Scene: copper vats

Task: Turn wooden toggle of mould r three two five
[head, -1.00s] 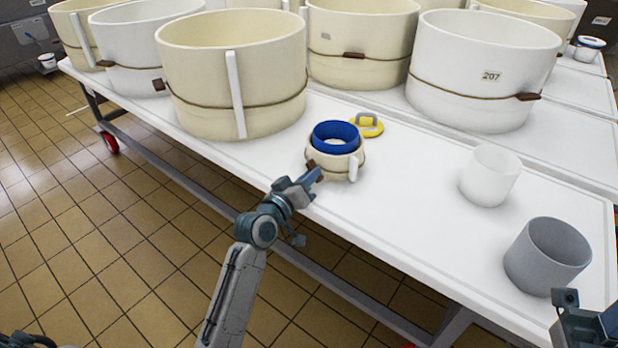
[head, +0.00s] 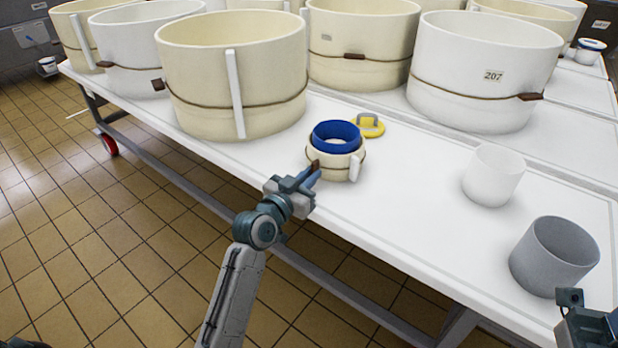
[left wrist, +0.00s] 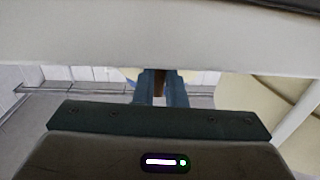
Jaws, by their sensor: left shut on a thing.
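A small cream mould (head: 340,172) with a cord around it and a white upright strip stands near the table's front edge. A blue ring (head: 337,130) sits in its top. Its brown wooden toggle (head: 315,165) is on the side towards my left gripper (head: 309,176). That gripper is shut on the toggle, which also shows between the fingers in the left wrist view (left wrist: 159,82). No number can be read on this mould. My right gripper (head: 588,318) is partly cut off at the lower right; its jaws cannot be made out.
A large cream mould (head: 232,90) stands behind to the left. A white mould marked 207 (head: 470,95) stands behind to the right. A yellow ring-shaped thing (head: 372,130) lies behind the small mould. A white cup (head: 493,178) and a grey cup (head: 553,258) stand at the right.

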